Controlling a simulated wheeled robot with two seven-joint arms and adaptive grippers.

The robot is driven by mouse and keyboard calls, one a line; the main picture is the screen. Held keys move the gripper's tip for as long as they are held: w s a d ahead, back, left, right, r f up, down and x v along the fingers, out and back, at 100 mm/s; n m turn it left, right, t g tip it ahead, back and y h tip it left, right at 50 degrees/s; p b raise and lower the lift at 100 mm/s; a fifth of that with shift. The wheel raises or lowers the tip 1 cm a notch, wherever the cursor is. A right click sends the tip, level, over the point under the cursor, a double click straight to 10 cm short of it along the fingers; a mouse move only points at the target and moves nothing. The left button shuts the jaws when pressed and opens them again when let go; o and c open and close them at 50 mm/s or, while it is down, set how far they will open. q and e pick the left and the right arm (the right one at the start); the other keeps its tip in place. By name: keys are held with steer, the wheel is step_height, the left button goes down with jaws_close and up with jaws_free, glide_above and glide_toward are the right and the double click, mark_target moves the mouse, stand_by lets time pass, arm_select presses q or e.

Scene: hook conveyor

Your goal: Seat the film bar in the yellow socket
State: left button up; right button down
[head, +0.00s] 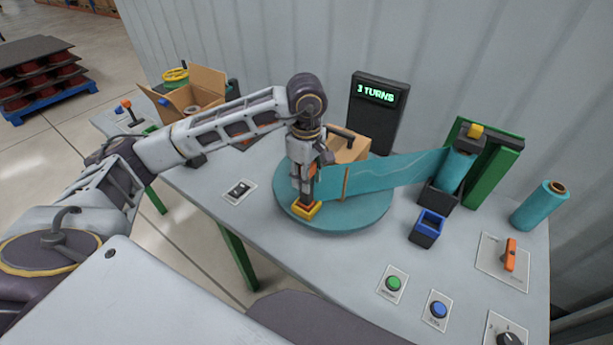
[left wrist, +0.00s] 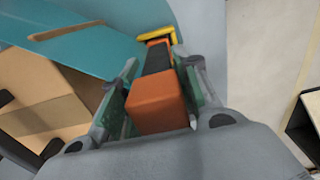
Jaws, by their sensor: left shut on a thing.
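The film bar (left wrist: 157,102) is orange with a dark middle band. My left gripper (head: 309,172) is shut on it, one finger on each side, and holds it about upright over the turntable (head: 345,218). The yellow socket (head: 306,211) sits at the turntable's front left edge; it also shows in the left wrist view (left wrist: 171,32). The bar's lower end is at the socket; I cannot tell how deep it sits. Teal film (head: 395,172) stretches from beside the bar to the film carriage (head: 461,167) at the right. My right gripper is out of view.
A cardboard box (head: 347,148) stands on the turntable behind my gripper. A dark display (head: 378,96) reads "3 TURNS". A blue socket (head: 431,222), a spare teal roll (head: 538,207), a green button (head: 393,283), a blue button (head: 438,309) and an orange lever (head: 510,255) are at the right.

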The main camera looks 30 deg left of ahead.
arm_select(q)
steer(key=o, duration=1.2)
steer(key=shift+o, duration=0.2)
steer(key=shift+r, duration=5.95)
steer(key=shift+s, duration=0.1)
